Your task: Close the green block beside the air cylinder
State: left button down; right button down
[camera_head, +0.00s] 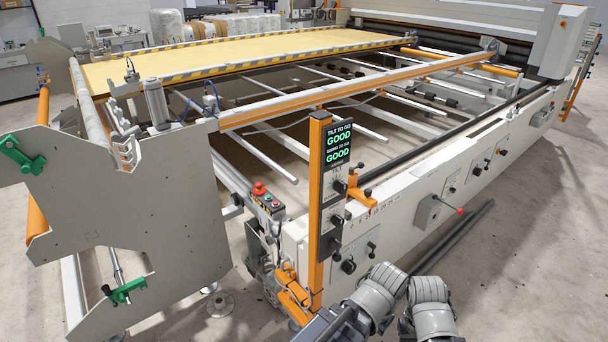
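Two green blocks show at the left. One green block (22,155) sits at an angle on the upper left edge of the large grey end plate (150,210). The other green block (124,290) is low on the same plate, at the lower end of a slim silver rod (115,255). A grey air cylinder (155,101) stands upright near the plate's top, with blue fittings close by. I cannot tell whether either block is open or closed. Grey links of my arms show at the bottom, right of the middle. No gripper fingers are visible.
An orange post (318,210) carries a display (338,148) reading GOOD twice. A button box (266,200) with a red button is left of it. The long white machine side (400,210) runs back right. Floor is open at lower right.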

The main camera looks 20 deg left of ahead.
aim_at(9, 146)
jog(key=k+j+u, duration=0.15)
jog(key=k+j, duration=0.15)
jog(key=k+j+u, duration=0.3)
jog(key=k+j, duration=0.15)
jog(key=j, duration=0.3)
jog(key=k+j+u, duration=0.15)
jog(key=j, duration=0.3)
jog(key=j+u, duration=0.15)
jog(key=j, duration=0.55)
jog(key=i+j+u, duration=0.15)
jog(key=j, duration=0.55)
jog(key=j+u, duration=0.2)
jog(key=j, duration=0.5)
